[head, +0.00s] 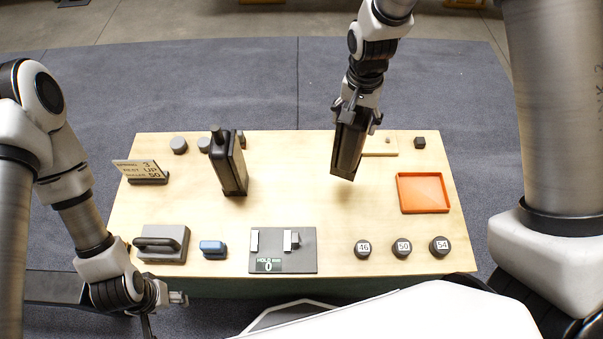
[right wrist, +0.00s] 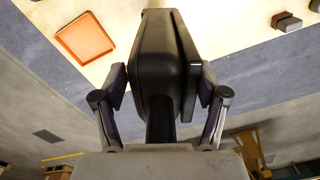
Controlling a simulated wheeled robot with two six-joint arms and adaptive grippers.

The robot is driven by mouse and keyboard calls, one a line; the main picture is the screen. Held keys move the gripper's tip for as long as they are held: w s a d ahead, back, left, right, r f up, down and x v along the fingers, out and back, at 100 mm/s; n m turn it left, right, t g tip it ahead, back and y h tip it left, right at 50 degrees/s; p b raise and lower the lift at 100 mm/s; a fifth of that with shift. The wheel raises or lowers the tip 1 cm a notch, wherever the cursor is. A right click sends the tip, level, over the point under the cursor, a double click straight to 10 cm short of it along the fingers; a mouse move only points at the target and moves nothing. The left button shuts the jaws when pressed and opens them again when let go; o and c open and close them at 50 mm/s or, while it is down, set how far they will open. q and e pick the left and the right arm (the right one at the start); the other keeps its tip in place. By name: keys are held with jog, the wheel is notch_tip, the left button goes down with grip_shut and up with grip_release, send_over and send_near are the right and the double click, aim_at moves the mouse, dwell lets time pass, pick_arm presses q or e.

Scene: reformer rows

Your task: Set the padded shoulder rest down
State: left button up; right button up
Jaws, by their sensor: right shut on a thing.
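My right gripper (head: 353,108) is shut on a black padded shoulder rest (head: 348,152), which hangs below it in the head view, slightly tilted. Its lower end is over the right-centre of the wooden table (head: 295,215); I cannot tell whether it touches. In the right wrist view the shoulder rest (right wrist: 165,65) fills the space between the fingers (right wrist: 160,100). A second, similar black shoulder rest (head: 228,163) stands upright on the table to the left. My left gripper (head: 165,311) is empty and looks open, off the table's front left corner.
An orange tray (head: 423,193) lies at the right, with several numbered round weights (head: 402,248) in front of it. A dark panel (head: 283,262), a blue block (head: 213,249) and a grey handled block (head: 162,243) line the front. A sign (head: 141,171) stands at left. The table's middle is clear.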

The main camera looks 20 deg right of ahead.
aim_at(349, 148)
notch_tip(349, 148, down, 10)
jog(key=shift+r+p, duration=0.25)
jog(key=shift+p, duration=0.55)
jog(key=shift+w+f, duration=0.1)
jog(key=shift+f, duration=0.25)
jog(key=o, duration=1.6)
jog(key=shift+f, duration=0.1)
